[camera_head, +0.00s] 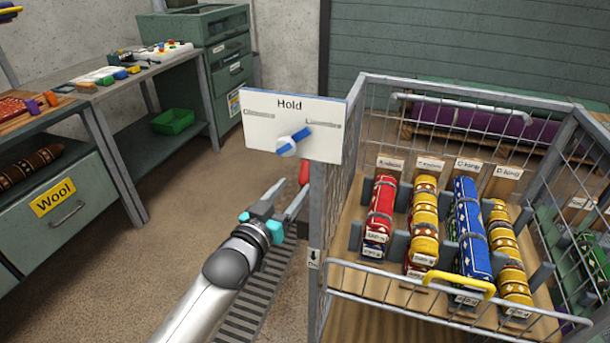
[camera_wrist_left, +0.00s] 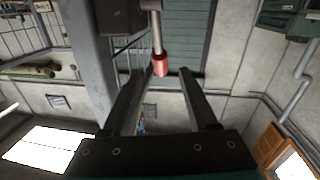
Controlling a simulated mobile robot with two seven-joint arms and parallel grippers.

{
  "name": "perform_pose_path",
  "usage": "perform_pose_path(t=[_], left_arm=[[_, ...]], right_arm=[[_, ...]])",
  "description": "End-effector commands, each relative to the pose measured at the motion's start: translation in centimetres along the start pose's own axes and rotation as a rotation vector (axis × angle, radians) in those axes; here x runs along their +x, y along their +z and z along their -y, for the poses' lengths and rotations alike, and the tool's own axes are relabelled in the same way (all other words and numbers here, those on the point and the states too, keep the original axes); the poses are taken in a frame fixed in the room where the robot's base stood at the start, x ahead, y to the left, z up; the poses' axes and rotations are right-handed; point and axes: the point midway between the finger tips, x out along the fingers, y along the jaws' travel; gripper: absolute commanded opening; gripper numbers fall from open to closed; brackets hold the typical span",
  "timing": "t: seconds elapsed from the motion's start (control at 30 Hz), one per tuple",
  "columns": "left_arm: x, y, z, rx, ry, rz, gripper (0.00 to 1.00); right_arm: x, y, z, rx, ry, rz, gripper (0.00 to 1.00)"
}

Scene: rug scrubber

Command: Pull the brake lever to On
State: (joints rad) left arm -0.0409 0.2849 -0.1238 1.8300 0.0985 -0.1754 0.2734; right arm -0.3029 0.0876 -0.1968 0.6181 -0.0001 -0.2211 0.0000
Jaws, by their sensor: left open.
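The brake lever's red grip (camera_head: 304,172) hangs at the left side of the cart's post, below the white Hold sign (camera_head: 265,112). In the left wrist view the red grip (camera_wrist_left: 160,68) sits at the end of a metal rod and appears between the fingertips, nearer the left finger. I cannot tell whether it touches. My left gripper (camera_head: 296,186) is open and empty, just below and left of the grip in the head view. A small label with a down arrow (camera_head: 314,259) is on the post; its lower word is too small to read surely. My right gripper is not in view.
The wire cart (camera_head: 345,200) with several rolled rugs stands close on the right, with a yellow handle (camera_head: 459,284) in front. A workbench (camera_head: 95,80) with a Wool drawer is at the left. A floor grate (camera_head: 262,285) lies below my arm. Open floor lies between bench and cart.

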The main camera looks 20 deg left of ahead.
Motion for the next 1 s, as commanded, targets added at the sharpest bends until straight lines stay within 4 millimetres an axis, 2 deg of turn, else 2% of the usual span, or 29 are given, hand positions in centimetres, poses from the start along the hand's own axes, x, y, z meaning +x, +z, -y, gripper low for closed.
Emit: perform_pose_path(t=[0.2,0.43,0.6,0.9,1.0], left_arm=[[3.4,0.1,0.0,-0.001,0.000,0.000,0.59],[5.8,0.1,0.0,-0.001,0.000,0.000,0.59],[6.6,0.1,0.0,-0.001,0.000,0.001,0.59],[6.8,0.1,0.0,-0.001,0.000,0.002,0.59],[6.8,0.1,0.0,-0.001,0.000,0.001,0.49]], right_arm=[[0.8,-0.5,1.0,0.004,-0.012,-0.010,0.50],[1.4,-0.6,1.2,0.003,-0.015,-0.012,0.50],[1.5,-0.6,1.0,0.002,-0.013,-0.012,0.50],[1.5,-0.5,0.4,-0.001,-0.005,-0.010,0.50],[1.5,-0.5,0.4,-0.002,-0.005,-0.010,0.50]])
